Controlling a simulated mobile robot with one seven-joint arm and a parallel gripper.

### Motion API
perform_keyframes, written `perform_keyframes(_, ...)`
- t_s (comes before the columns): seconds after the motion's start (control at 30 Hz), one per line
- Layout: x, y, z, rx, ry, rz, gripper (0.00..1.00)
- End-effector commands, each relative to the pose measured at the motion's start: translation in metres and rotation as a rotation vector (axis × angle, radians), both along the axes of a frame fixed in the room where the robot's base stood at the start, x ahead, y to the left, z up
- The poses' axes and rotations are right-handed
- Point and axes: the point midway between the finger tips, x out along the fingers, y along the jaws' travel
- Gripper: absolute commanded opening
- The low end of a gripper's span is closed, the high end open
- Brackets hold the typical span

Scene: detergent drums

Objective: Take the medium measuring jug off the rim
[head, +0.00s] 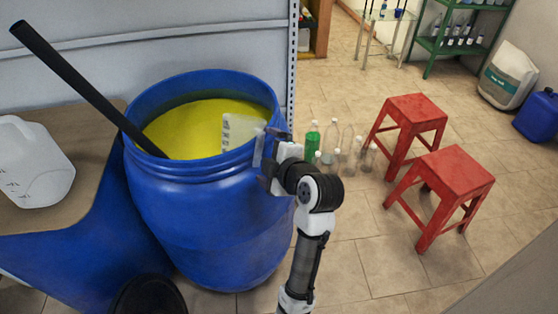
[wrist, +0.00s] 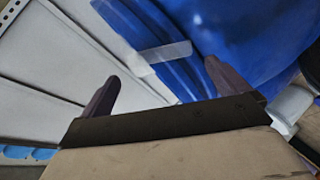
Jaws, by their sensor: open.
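The measuring jug (head: 238,131), clear and pale with faint markings, hangs at the right side of the blue drum's rim (head: 190,160), its body inside over the yellow liquid. In the wrist view, a translucent strip (wrist: 165,52), which seems to be part of the jug, lies across the blue rim. My gripper (head: 266,152) is at the rim just right of the jug. In the wrist view its two dark fingers (wrist: 162,74) are apart, with the strip ahead of and between their tips. Whether they touch it I cannot tell. The jug's lower body is hidden in the wrist view.
A black pole (head: 85,85) leans in the drum. A larger white jug (head: 30,165) lies on cardboard at left. Several bottles (head: 335,145) and two red stools (head: 450,180) stand on the floor at right. A wall is behind the drum.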

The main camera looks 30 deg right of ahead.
Motion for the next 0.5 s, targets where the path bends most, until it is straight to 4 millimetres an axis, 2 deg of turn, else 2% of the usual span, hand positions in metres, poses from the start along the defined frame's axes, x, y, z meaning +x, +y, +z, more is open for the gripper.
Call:
perform_keyframes(0.2, 0.027, 0.003, -0.010, 0.001, 0.001, 0.002, 1.00)
perform_keyframes(0.5, 0.037, 0.004, -0.016, -0.001, 0.000, 0.000, 1.00)
